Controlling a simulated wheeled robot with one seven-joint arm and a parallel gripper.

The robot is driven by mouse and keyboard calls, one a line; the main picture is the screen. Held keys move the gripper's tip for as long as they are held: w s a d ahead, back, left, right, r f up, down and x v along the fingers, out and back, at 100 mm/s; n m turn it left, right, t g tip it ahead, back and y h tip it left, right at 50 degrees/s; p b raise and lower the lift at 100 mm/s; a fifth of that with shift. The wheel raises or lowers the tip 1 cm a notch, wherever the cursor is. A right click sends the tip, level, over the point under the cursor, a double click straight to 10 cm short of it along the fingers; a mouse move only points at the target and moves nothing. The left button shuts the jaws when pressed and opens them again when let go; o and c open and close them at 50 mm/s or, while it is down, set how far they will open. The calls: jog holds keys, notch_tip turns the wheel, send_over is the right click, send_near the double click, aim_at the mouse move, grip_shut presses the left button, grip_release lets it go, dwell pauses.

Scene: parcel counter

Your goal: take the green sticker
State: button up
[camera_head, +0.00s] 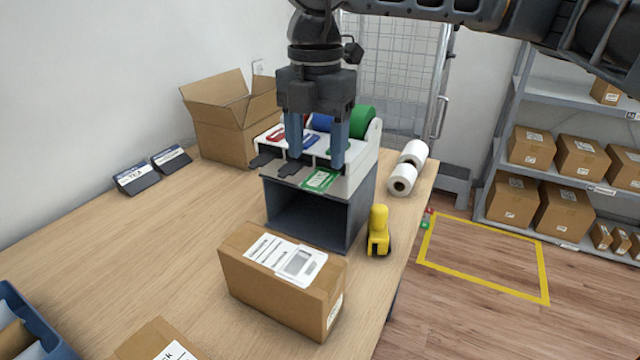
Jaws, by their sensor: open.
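The green sticker (320,180) lies at the front of the white sticker dispenser (364,165), at its right-hand outlet. It is a small green label with white print. Behind it, a green roll (362,121) sits in the dispenser, right of a blue roll (322,122). My gripper (316,160) points down over the dispenser front with its two blue-grey fingers apart. The right finger is close to the green sticker in the picture; I cannot tell whether it touches. A red label (277,134) is partly behind the left finger.
The dispenser stands on a dark open box (310,217). A labelled parcel (282,281) lies in front, with a yellow tool (378,232) to its right. An open carton (225,125) is behind left. The table's left middle is clear.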

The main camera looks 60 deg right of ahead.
aim_at(316, 182)
jog(key=shift+f+b, duration=2.25)
jog(key=shift+b, duration=0.2)
jog(key=shift+c, duration=0.3)
jog(key=c, duration=0.4)
jog(key=shift+c, duration=0.2)
